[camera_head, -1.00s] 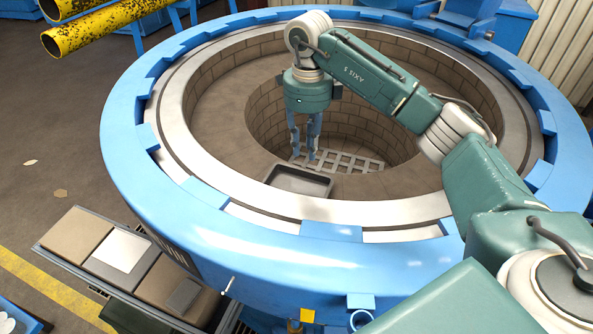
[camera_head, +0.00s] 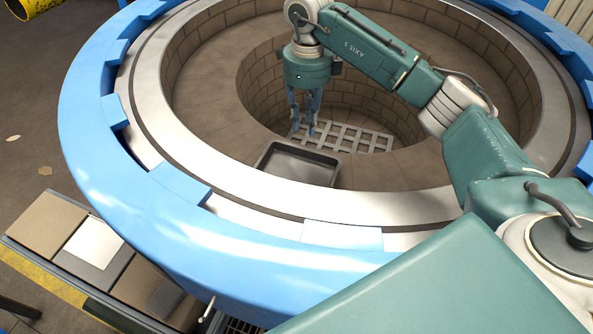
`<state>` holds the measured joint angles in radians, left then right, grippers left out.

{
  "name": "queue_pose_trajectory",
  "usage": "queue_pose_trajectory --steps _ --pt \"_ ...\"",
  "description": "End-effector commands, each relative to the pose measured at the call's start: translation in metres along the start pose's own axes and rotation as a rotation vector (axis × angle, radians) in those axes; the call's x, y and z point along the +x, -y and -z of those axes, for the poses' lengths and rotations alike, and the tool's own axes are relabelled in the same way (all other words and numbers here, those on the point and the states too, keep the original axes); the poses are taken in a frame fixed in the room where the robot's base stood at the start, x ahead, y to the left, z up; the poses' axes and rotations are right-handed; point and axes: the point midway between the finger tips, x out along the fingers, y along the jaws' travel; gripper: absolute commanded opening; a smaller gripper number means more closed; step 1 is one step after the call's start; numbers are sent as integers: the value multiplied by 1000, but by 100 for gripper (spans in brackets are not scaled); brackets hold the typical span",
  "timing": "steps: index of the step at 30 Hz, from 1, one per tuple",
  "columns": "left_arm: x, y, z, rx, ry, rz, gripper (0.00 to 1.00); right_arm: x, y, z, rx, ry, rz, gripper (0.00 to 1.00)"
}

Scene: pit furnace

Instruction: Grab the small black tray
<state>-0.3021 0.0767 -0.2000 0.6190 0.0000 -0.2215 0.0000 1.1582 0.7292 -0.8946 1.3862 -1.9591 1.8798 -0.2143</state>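The small black tray (camera_head: 322,179) is a shallow dark rectangular pan. It lies on the brick ledge inside the round furnace, beside the deeper pit. My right gripper (camera_head: 306,131) hangs fingers down over the pit, just beyond the tray's far edge in the picture. Its two blue fingers are apart with a gap between them, and I see nothing held. It looks clear of the tray, though the exact height is hard to judge. My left gripper is not in view.
The furnace's blue ring (camera_head: 107,170) and pale metal rim (camera_head: 350,209) surround the ledge. A metal grate (camera_head: 352,137) lies in the pit below the gripper. A cart (camera_head: 118,262) with flat plates stands outside at lower left. Floor shows at far left.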

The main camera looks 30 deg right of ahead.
Motion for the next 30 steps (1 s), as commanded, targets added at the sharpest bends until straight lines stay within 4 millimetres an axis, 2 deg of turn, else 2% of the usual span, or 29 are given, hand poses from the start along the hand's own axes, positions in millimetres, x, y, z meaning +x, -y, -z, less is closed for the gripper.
queue_pose_trajectory --steps 3,10,13,17,21,29,30 --pt "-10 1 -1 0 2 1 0 18 -1 1 0 -3 -2 24" --pt "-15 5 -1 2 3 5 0 37 -2 1 -1 -1 0 24" --pt "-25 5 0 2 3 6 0 46 -5 3 -2 -4 -3 24" --pt "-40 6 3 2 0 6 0 65 -11 6 -1 -4 -4 24" --pt "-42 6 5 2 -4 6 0 83 -9 4 0 -1 -2 24" --pt "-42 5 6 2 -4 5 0 88 -8 4 -1 1 1 24" --pt "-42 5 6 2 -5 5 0 88 -8 4 -1 1 1 20"
